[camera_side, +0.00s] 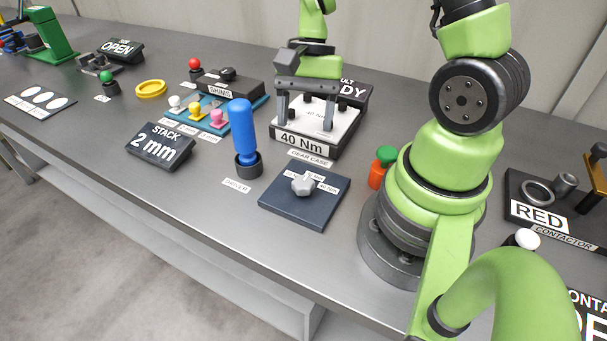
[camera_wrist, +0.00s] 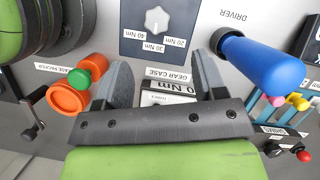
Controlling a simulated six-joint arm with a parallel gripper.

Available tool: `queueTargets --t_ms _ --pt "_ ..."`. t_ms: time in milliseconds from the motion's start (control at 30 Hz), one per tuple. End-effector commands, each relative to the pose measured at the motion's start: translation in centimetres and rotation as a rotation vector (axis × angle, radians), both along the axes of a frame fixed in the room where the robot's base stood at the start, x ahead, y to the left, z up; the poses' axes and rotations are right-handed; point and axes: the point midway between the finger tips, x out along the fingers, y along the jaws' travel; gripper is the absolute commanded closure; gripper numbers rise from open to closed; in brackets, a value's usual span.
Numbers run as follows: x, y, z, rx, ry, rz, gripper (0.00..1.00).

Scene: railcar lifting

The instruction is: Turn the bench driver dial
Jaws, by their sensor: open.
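The bench driver dial is a light grey knob (camera_side: 303,185) on a dark blue square plate (camera_side: 285,208), with Nm labels around it. In the wrist view the knob (camera_wrist: 156,20) is at the top centre, with 20, 30 and 40 Nm labels; I cannot tell which one it points at. My gripper (camera_side: 305,115) is open and empty over the gear case (camera_side: 288,143), behind the dial in the side view. In the wrist view its fingers (camera_wrist: 162,75) are spread, with the dial beyond them. The blue-handled driver (camera_side: 240,132) stands upright in a dark holder left of the dial.
An orange and green case packer (camera_side: 377,175) stands right of the dial, close to my base. A STACK 2 mm sign (camera_side: 160,146) and a shim tray (camera_side: 183,113) are to the left. The bench in front of the plate is clear.

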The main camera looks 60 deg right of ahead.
Motion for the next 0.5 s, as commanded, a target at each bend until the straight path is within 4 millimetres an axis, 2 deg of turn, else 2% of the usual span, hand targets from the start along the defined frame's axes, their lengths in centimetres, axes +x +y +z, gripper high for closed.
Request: queueTargets --t_ms 267,500 --pt "-0.4 0.3 -2.5 0.022 0.046 -0.037 0.36" --pt "-1.0 1.8 -6.1 0.018 0.05 -0.035 0.36"
